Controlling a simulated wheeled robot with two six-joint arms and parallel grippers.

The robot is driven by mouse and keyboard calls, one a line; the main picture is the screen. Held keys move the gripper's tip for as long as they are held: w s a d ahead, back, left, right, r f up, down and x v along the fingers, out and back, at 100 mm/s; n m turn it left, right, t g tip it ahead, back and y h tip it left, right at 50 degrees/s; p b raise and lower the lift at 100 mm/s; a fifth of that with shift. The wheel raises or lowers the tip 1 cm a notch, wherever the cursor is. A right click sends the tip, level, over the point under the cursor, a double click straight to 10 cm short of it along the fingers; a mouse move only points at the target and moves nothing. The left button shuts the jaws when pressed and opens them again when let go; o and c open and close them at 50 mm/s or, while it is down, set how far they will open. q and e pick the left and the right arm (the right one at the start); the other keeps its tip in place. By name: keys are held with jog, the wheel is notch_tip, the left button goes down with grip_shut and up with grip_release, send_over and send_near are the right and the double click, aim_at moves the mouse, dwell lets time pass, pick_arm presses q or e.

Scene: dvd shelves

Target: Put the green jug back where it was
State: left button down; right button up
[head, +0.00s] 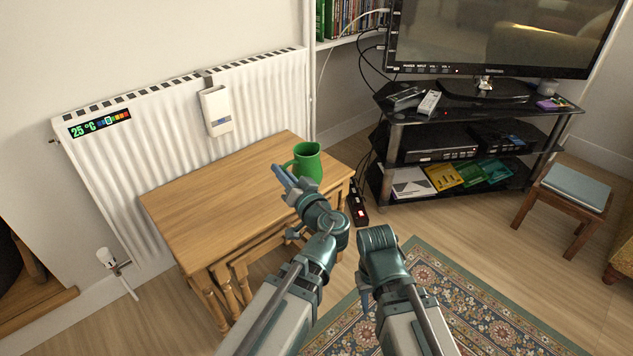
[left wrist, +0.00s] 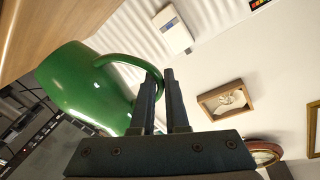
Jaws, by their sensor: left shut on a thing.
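The green jug (head: 307,162) is upright at the right end of the wooden table (head: 215,190) in the head view. I cannot tell whether its base touches the tabletop. My left gripper (head: 284,176) is at the jug's left side. In the left wrist view, the fingers of my left gripper (left wrist: 161,75) are closed on the handle of the jug (left wrist: 80,90). My right gripper (head: 366,292) is low, in front of the table and over the rug side, with its fingers mostly hidden behind my own arm.
A white radiator (head: 190,140) stands behind the table, with a white box (head: 216,112) hung on it. A black TV stand (head: 395,150) with devices is to the right. A power strip (head: 357,205) lies on the floor between. Most of the tabletop is clear.

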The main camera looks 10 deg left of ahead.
pick_arm(q)
jog(key=shift+w+a+f+b, duration=0.85)
jog(key=shift+w, duration=1.65)
jog(key=shift+w+a+f+b, duration=0.85)
jog(key=shift+w+f, duration=0.05)
jog(key=shift+w, duration=1.55)
jog(key=shift+w+a+f+b, duration=0.85)
jog(key=shift+w, duration=1.65)
jog(key=shift+f, duration=0.2)
jog(key=c, duration=0.9)
grip_release()
jog(key=shift+r, duration=0.1)
